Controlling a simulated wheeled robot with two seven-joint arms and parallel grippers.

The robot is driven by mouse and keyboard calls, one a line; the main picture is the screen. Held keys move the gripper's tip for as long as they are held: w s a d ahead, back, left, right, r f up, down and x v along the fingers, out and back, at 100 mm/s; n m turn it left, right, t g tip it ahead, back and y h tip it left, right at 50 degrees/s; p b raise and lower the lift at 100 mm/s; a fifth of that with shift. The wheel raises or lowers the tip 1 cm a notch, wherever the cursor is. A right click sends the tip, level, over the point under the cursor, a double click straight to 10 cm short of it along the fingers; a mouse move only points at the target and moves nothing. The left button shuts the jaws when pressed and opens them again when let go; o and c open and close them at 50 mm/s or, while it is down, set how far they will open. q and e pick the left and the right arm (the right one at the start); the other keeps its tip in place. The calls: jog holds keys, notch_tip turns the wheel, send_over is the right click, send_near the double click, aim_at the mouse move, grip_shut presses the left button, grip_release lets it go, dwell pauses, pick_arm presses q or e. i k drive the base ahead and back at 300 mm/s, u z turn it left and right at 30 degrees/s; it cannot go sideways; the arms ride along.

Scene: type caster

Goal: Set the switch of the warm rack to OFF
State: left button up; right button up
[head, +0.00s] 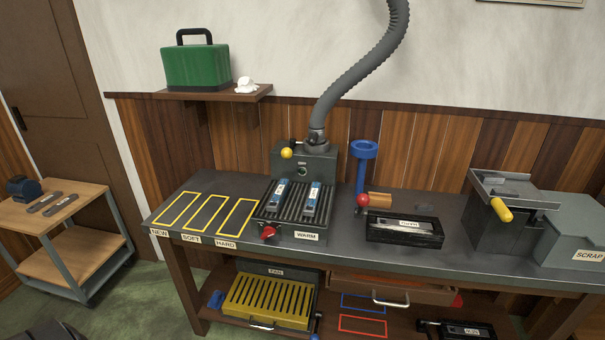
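The warm rack (264,208) is a dark ribbed rack on the workbench, with a white WARM label (307,236) on its front. Two grey bars with blue and white markings lie on its ribs, a left bar (280,192) and a right bar (312,199). A red knob (267,232) sits at the rack's front left corner and looks like its switch. Its setting is too small to read, and no OFF mark is legible. Neither of my grippers can be made out in the head view.
Behind the rack stands a grey box (322,168) with a yellow knob and hose. Yellow outlined zones (222,215) on the left are empty. Right are a blue stand (361,172), a black tray (404,231) and a grey machine (500,212). An open drawer (400,289) juts out below.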

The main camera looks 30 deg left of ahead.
aim_at(270, 232)
jog(key=z, duration=0.5)
jog(key=k, duration=0.15)
jog(key=u, duration=1.65)
